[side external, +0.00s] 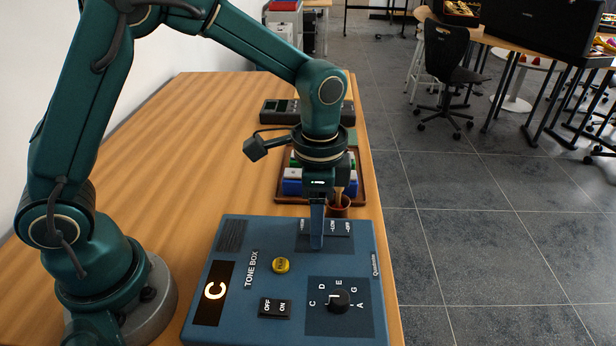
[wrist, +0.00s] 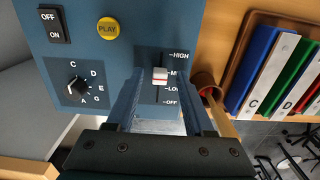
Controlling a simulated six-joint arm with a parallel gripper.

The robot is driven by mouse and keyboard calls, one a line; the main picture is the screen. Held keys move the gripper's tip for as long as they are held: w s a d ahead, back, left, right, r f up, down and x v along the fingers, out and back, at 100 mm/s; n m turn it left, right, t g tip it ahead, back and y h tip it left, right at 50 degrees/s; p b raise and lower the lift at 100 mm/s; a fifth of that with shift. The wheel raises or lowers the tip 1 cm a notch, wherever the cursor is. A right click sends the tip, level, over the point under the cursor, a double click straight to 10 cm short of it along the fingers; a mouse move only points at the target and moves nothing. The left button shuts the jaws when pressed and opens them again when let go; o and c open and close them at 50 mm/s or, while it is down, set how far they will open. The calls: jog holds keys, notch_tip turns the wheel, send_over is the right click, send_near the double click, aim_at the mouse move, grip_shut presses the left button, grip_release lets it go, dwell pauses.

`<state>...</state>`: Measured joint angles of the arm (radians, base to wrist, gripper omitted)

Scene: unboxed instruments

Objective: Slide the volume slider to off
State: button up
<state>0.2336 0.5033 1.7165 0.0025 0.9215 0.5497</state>
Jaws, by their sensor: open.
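The blue tone box (side external: 232,284) lies on the table and also shows in the wrist view (wrist: 139,22). Its volume slider has a white cap with a red stripe (wrist: 160,76), at about the M label, between HIGH and OFF. OFF is at the end nearer my gripper's body in the wrist view. My gripper (side external: 317,244) points down over the slider panel (side external: 340,227). In the wrist view my gripper (wrist: 160,82) is open, its fingers on either side of the cap. I cannot tell whether they touch it. In the side view the fingers hide the cap.
The box also carries a yellow PLAY button (side external: 281,265), an OFF/ON switch (side external: 275,307) and a note dial (side external: 338,300). Beyond it are a brown tray (side external: 361,190) of coloured bars, a red-brown cup (side external: 338,208) holding a stick, and a dark device (side external: 279,111).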

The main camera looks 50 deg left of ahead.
jog(key=shift+c, duration=0.3)
grip_shut()
jog(key=shift+w+r, duration=0.1)
dwell(1.0)
